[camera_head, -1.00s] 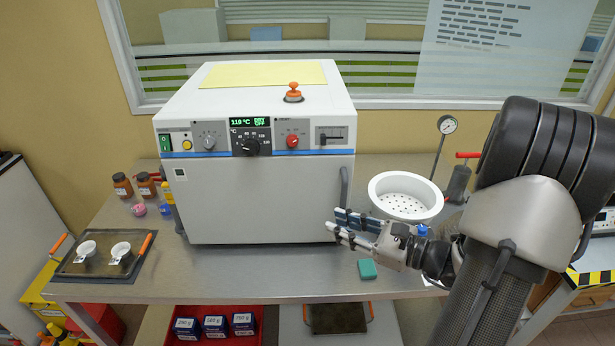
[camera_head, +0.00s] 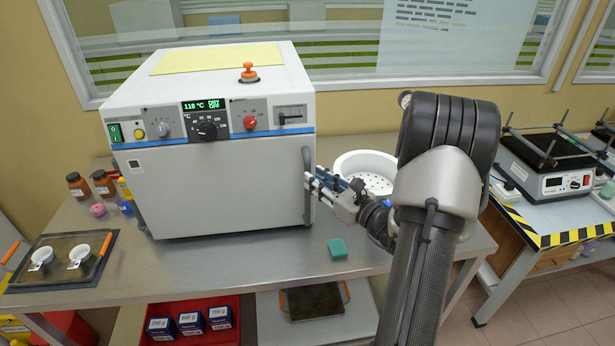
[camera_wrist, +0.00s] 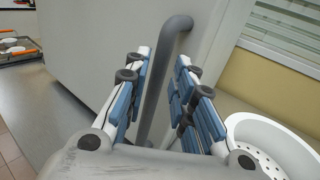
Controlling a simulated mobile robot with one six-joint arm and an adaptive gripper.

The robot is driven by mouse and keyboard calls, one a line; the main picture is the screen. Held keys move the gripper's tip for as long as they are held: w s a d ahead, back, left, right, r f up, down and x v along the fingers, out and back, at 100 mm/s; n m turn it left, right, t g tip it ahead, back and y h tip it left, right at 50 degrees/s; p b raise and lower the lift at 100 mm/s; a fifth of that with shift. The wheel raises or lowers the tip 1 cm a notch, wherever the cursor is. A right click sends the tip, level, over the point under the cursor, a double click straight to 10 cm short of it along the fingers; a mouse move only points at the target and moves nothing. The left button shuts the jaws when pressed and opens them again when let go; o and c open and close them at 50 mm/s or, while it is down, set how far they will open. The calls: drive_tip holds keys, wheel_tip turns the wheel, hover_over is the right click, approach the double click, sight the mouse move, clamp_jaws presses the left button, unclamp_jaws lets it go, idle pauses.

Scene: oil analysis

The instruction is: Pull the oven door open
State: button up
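The oven (camera_head: 215,130) is a white box on the grey bench, with a control panel above its front door. The oven door (camera_head: 222,190) is shut, and its grey vertical bar handle (camera_head: 307,186) is at the door's right edge. My gripper (camera_head: 316,187) is at the handle, reaching in from the right. In the wrist view the handle (camera_wrist: 160,88) runs between the two blue-padded fingers of my gripper (camera_wrist: 158,100). The fingers are spread, with a gap visible on both sides of the bar.
A white perforated bowl (camera_head: 366,166) stands right of the oven, close to my gripper. A green block (camera_head: 337,248) lies on the bench in front. A tray (camera_head: 62,262) with two small white cups is at left. The bench in front of the door is mostly clear.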

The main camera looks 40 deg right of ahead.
drive_tip(key=shift+w+a, duration=0.1)
drive_tip(key=shift+w, duration=2.05)
drive_tip(key=shift+c, duration=0.2)
clamp_jaws()
